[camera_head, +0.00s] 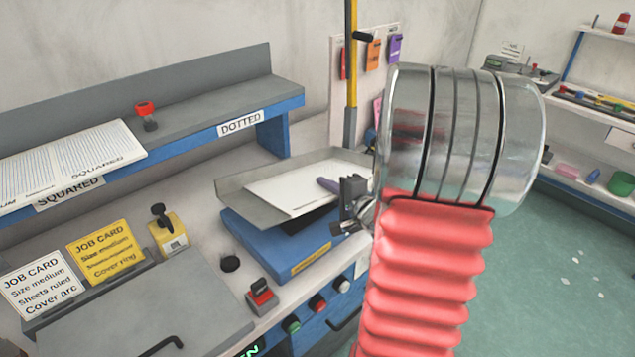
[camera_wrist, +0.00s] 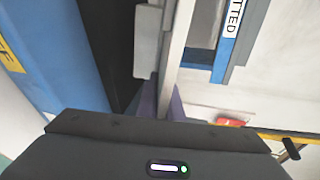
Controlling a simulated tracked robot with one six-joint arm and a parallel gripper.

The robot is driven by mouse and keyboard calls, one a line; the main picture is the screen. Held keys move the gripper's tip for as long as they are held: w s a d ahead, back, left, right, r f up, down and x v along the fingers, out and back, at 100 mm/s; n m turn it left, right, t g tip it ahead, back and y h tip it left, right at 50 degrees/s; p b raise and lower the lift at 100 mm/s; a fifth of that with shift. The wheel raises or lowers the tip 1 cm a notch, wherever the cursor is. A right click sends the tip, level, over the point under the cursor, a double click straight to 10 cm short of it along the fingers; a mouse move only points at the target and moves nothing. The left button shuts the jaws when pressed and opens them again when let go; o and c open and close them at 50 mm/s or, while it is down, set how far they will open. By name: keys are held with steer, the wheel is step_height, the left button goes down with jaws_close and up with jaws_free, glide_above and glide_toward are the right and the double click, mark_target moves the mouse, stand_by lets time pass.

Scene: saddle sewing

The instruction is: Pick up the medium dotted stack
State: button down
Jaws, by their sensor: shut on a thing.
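A white sheet stack (camera_head: 285,192) lies in the sloped grey tray (camera_head: 237,186) on the blue machine in the head view. Its print and size mark cannot be read. The shelf part labelled DOTTED (camera_head: 241,123) shows no sheets.
A squared stack (camera_head: 95,150) lies on the shelf's left part. A red-topped stamp (camera_head: 147,115) stands on the shelf. The blue machine (camera_head: 268,242) is under the tray. Open floor is at right.

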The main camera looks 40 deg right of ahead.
step_height(320, 180, up, 9)
steer(key=shift+r, duration=0.5)
stand_by(0.4)
steer(key=shift+s, duration=0.1)
stand_by(0.5)
